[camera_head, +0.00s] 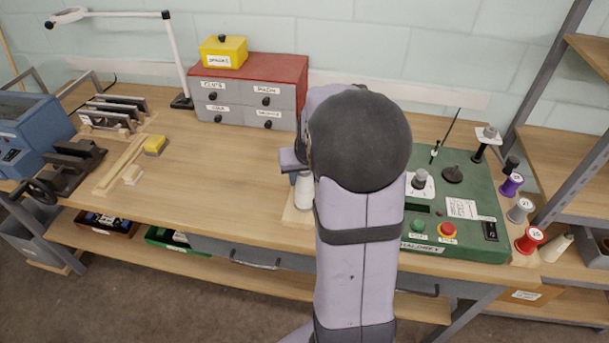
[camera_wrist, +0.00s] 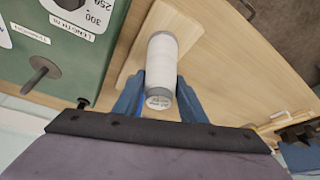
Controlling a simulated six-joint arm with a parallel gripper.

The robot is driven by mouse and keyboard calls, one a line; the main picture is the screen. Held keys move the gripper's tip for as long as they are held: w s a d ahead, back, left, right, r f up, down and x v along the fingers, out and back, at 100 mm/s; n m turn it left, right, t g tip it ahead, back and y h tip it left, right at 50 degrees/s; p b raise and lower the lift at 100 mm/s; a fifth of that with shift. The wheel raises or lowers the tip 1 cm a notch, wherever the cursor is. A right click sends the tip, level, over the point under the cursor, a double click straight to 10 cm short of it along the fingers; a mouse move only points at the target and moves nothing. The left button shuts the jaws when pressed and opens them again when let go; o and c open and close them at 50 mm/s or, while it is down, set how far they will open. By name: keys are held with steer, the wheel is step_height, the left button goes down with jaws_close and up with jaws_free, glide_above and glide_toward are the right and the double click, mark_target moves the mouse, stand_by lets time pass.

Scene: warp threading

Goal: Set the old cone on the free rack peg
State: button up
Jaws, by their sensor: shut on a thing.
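In the head view the white cone (camera_head: 301,190) shows in part to the left of my arm, which hides most of the gripper. A pale wooden board (camera_wrist: 134,65) lies under the cone; whether the cone touches it I cannot tell. Thread cones stand at the right end of the table: purple (camera_head: 511,185), grey (camera_head: 520,210), red (camera_head: 530,240) and cream (camera_head: 556,249). I cannot make out a free peg.
The green machine panel (camera_head: 465,185) with knobs and buttons lies right of my arm. The grey drawer cabinet (camera_head: 245,97) with a yellow box (camera_head: 223,52) stands behind. Blue equipment (camera_head: 32,135) is at the left. The table left of my arm has clear room.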

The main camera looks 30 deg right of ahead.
steer(key=shift+f, duration=0.2)
steer(key=o, duration=1)
steer(key=shift+r, duration=0.15)
steer(key=b+v, duration=0.1)
steer(key=v, duration=0.6)
steer(key=shift+s+b, duration=0.1)
steer(key=shift+b, duration=0.2)
